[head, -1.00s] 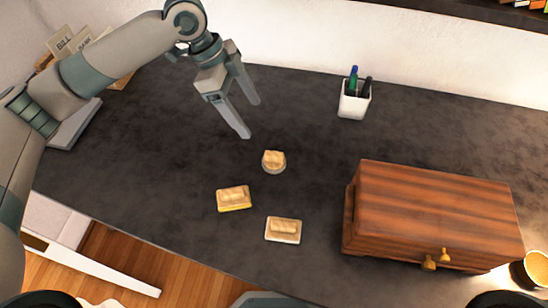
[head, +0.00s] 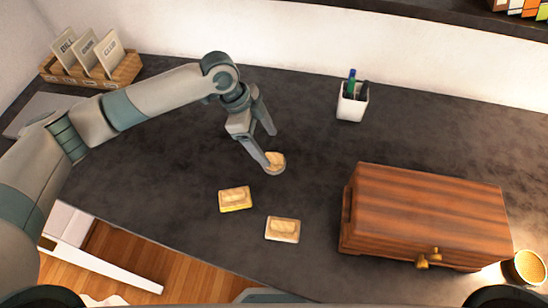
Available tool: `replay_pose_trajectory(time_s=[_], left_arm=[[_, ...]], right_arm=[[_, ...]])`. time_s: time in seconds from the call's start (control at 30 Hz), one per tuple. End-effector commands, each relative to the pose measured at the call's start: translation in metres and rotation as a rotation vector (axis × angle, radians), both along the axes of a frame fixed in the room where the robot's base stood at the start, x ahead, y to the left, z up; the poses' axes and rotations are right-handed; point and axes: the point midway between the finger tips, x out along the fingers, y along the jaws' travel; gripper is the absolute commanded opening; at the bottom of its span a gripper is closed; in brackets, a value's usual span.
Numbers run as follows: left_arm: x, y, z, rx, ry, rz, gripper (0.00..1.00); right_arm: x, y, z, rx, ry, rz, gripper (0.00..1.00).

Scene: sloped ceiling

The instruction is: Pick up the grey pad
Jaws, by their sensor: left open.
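The grey pad (head: 279,170) is a small round piece with a tan wooden top and a grey rim, lying on the dark desk (head: 200,250) in the head view. My left gripper (head: 269,150) is open. Its near fingertip is at the pad's left edge and hides part of it; the other finger is behind the pad. I cannot tell whether the near finger touches the pad. My right gripper is not in view.
A yellow-edged pad (head: 235,200) and a white-edged pad (head: 283,230) lie nearer. A wooden chest (head: 425,210) with gold knobs stands at right, a white pen cup (head: 351,105) behind. A card holder (head: 95,70) is at back left. Desk between is clear.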

Motion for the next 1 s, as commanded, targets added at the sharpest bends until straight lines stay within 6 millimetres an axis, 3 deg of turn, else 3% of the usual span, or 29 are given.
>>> replay_pose_trajectory(time_s=[0.2,0.67,1.0], left_arm=[[-0.001,-0.005,-0.013,0.000,-0.001,0.000,0.72],[-0.002,-0.007,-0.019,0.000,0.002,0.001,0.72],[-0.006,-0.020,-0.056,0.000,0.000,0.001,0.72]], right_arm=[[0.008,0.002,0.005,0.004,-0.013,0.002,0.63],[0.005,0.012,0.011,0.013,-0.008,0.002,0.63],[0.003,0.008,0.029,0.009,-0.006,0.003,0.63]])
